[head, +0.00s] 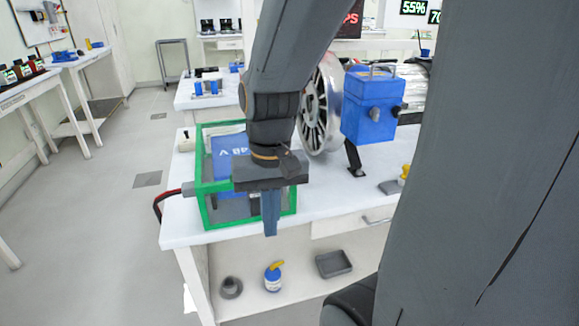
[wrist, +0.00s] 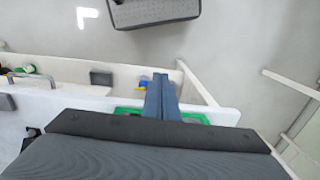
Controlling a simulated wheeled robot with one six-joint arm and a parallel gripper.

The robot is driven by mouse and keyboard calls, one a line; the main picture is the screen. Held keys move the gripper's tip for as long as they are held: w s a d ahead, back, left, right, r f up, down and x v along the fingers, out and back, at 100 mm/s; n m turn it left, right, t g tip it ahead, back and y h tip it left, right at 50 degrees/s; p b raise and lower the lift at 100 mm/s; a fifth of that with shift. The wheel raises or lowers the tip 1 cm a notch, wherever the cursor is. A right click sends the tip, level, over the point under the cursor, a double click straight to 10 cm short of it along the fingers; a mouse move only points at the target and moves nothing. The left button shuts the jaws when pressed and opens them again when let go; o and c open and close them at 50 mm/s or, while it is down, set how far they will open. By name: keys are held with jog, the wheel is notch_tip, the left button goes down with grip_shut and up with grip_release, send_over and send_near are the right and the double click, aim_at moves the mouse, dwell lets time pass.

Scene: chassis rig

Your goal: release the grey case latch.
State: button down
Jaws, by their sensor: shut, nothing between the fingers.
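A case (head: 204,205) with a bright green frame and grey sides stands at the left front corner of the white bench. A blue panel (head: 228,150) with white lettering shows inside it. My gripper (head: 270,232) hangs in front of the case, pointing down, with its blue-grey fingers together and empty. It hides much of the case front. A small dark part (head: 254,204) shows just left of the fingers; I cannot tell whether it is the latch. In the wrist view, the shut fingers (wrist: 160,80) extend past the green frame (wrist: 126,112), and the latch cannot be made out.
A silver wheel (head: 320,112) and a blue box (head: 368,105) are on the bench right of the case. The shelf below holds a blue bottle (head: 272,278) and grey tray (head: 334,263).

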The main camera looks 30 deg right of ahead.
aim_at(284, 189)
jog(key=w+d+r+m+y+p, duration=0.1)
jog(key=w+d+r+m+p, duration=0.1)
jog(key=d+r+m+p, duration=0.4)
jog(key=w+d+r+m+y+p, duration=0.1)
jog(key=w+d+r+m+p, duration=0.2)
jog(key=d+r+m+p, duration=0.4)
jog(key=d+m+p, duration=0.2)
jog(key=d+m, duration=0.2)
jog(key=shift+w+m+t, duration=0.15)
jog(key=shift+m+t, duration=0.25)
jog(key=shift+a+f, duration=0.1)
jog(key=w+a+f+p, duration=0.1)
jog(key=a+f+p, duration=0.2)
jog(key=a+f, duration=0.3)
jog(key=shift+w+f, duration=0.4)
jog(key=shift+f, duration=1.35)
